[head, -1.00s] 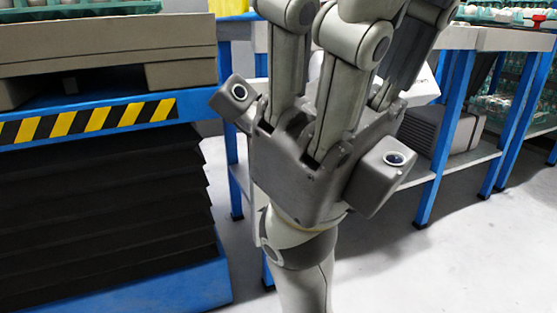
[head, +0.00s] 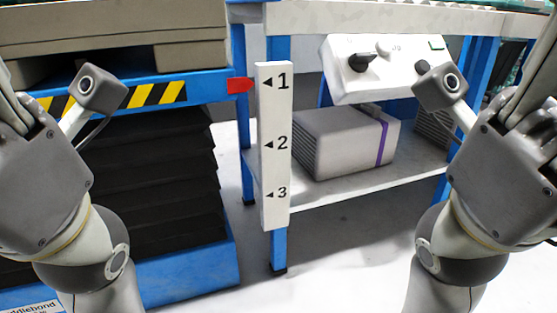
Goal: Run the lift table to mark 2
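The lift table (head: 215,90) stands at the left, with a blue top, a yellow and black striped edge and black bellows (head: 150,180). Its red pointer (head: 239,85) is level with mark 1 on the white scale plate (head: 274,215), which bears marks 1, 2 and 3 downward. A white control box (head: 390,83) with dark knobs (head: 362,63) hangs under the bench at the upper right. My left gripper (head: 12,105) is at the left edge and my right gripper (head: 528,115) at the right edge. Both have fingers partly cut off, and neither touches the box.
A brown pallet-like load (head: 120,30) rests on the lift table. A blue-legged bench (head: 400,22) stands to its right, with a lower shelf (head: 350,190) holding a grey box with a purple strap (head: 340,142). The floor (head: 340,255) between my arms is clear.

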